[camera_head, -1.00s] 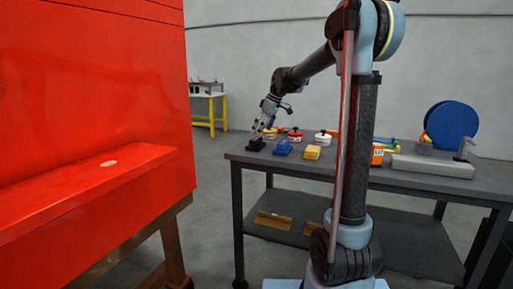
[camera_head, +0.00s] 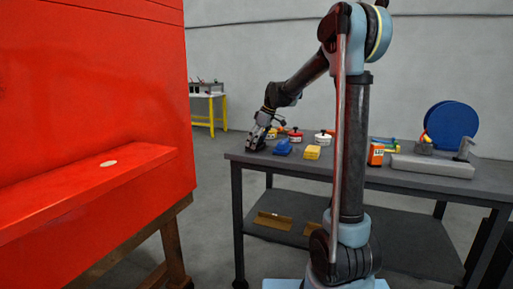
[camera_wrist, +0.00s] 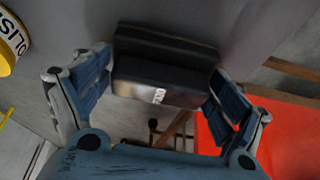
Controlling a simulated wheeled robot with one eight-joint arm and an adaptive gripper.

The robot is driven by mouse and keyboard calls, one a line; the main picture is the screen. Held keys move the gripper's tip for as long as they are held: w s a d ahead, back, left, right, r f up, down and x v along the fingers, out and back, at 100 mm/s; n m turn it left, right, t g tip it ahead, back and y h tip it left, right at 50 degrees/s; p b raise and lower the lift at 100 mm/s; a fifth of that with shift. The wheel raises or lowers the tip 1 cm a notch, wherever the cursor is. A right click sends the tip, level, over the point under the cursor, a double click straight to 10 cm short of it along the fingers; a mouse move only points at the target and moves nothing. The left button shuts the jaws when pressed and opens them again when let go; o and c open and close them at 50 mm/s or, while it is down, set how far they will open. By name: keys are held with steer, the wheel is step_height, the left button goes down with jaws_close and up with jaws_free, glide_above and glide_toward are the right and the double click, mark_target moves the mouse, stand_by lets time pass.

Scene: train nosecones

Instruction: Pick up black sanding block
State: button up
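The black sanding block (camera_wrist: 160,82) is in the middle of the wrist view, a dark two-layered block with small pale lettering on its side. It lies at the left end of the dark workbench (camera_head: 420,182). My gripper (camera_head: 258,140) is down at the block in the head view and mostly hides it there. In the wrist view my gripper (camera_wrist: 160,85) has one finger on each side of the block, set apart about its width. The fingers look open around it; firm contact is not clear.
A blue block (camera_head: 283,148), a yellow block (camera_head: 312,153), a red-lidded tin (camera_head: 295,136) and a white tin (camera_head: 323,138) stand close to the right. An orange box (camera_head: 376,154) is farther along the bench. A big red panel (camera_head: 95,100) fills the left.

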steer(key=c, duration=0.5)
steer(key=shift+o, duration=0.2)
steer(key=shift+r, duration=0.1)
step_height(320, 180, up, 10)
steer(key=shift+f, duration=0.1)
